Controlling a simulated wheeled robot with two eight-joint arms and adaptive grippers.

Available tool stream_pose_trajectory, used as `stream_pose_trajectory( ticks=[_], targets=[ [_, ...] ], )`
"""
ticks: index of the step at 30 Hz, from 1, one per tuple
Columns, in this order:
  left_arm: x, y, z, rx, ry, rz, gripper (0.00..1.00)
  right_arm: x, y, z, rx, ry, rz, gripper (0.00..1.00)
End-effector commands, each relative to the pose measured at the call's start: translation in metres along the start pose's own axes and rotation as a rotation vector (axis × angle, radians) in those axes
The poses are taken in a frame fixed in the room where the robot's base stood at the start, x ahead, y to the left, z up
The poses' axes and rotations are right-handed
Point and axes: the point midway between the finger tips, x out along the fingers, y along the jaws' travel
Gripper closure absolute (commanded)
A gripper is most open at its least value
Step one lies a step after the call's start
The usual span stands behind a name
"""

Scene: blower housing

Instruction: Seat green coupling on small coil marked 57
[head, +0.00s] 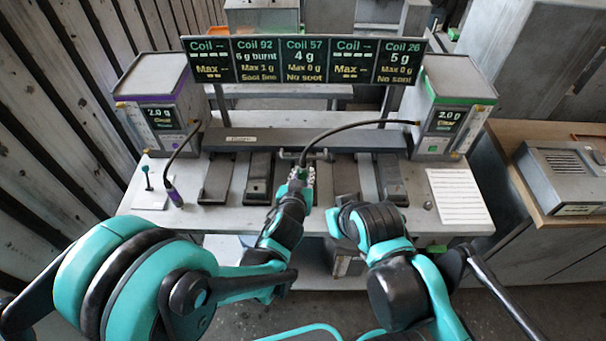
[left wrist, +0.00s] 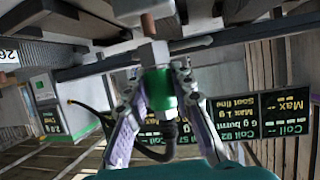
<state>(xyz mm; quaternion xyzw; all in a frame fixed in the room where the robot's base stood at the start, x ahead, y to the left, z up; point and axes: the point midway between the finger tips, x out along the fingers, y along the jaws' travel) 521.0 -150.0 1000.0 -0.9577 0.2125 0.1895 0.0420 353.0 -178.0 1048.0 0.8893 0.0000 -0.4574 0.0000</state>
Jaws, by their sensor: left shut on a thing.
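My left gripper (head: 302,174) is at the middle of the bench, under the sign panel reading Coil 57, 4 g, Max 0 g, No soot (head: 304,60). In the left wrist view its two fingers (left wrist: 158,82) are shut on the green coupling (left wrist: 160,92), with a black hose behind it. The coupling's front is lined up with a grey block-shaped fitting (left wrist: 152,53) and looks close to or against it; I cannot tell whether it is seated. The coil there is mostly hidden by my arm, and its number is not readable.
Dark coil blocks (head: 258,178) (head: 390,180) stand on both sides. A purple-striped unit (head: 158,100) is at left, its purple coupling (head: 175,197) on the bench. A green-striped unit (head: 450,105) at right feeds the black hose (head: 360,124). A paper sheet (head: 458,196) lies at right.

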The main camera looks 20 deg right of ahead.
Motion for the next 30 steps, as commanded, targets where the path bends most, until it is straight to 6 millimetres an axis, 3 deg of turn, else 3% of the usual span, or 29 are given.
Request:
stream_pose_trajectory(
  ticks=[30],
  targets=[
    [0.010, 0.000, 0.025, 0.000, 0.000, 0.000, 1.00, 0.021, 0.000, 0.015, 0.000, 0.000, 0.000, 1.00]
  ],
)
